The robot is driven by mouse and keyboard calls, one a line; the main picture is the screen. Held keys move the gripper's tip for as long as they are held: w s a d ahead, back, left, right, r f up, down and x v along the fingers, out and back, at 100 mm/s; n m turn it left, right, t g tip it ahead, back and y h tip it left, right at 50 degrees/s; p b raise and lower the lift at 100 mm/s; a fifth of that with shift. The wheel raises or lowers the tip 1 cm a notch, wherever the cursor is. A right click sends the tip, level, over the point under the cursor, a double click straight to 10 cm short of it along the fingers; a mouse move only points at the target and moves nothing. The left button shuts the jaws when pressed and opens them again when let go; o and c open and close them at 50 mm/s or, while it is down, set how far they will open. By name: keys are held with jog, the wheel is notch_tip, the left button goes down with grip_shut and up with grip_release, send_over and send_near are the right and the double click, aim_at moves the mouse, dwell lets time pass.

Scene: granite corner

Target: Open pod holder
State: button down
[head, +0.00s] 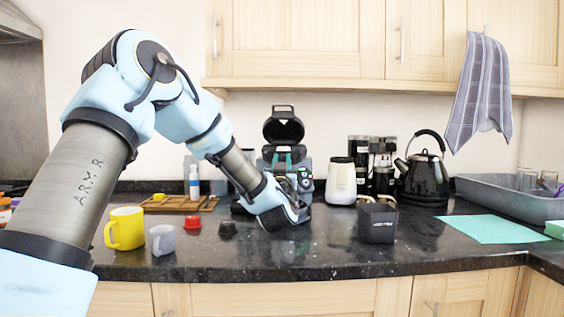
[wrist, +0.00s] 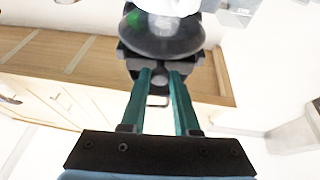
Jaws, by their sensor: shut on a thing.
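The coffee machine (head: 304,178) stands against the back wall, partly hidden behind my arm. Its black pod holder (head: 284,130) stands raised and tilted up at the top, with a loop handle above it. In the wrist view, the dark rounded pod holder (wrist: 162,42) is just past the fingertips. My gripper (head: 283,152) has teal fingers pointing up at the pod holder's lower edge. In the wrist view, my gripper (wrist: 161,68) is shut on a dark part of it, with a gap between the fingers nearer the palm. The exact contact is partly hidden.
A yellow mug (head: 125,229), grey cup (head: 162,240), red pod (head: 193,222) and black pod (head: 227,229) stand left of my wrist. A black container (head: 377,224), white frother (head: 341,182) and kettle (head: 424,178) are on the right. The front counter has free room.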

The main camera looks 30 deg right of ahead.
dwell(0.6)
jog(key=shift+s+a+f+b, duration=0.1)
jog(key=shift+s+a+b, duration=0.05)
jog(key=shift+s+b, duration=0.2)
jog(key=s+a+b, duration=0.3)
jog(key=s, duration=0.2)
jog(key=shift+s+a, duration=0.15)
jog(key=shift+s, duration=0.15)
jog(key=c, duration=0.6)
grip_release()
jog(key=shift+c, duration=0.2)
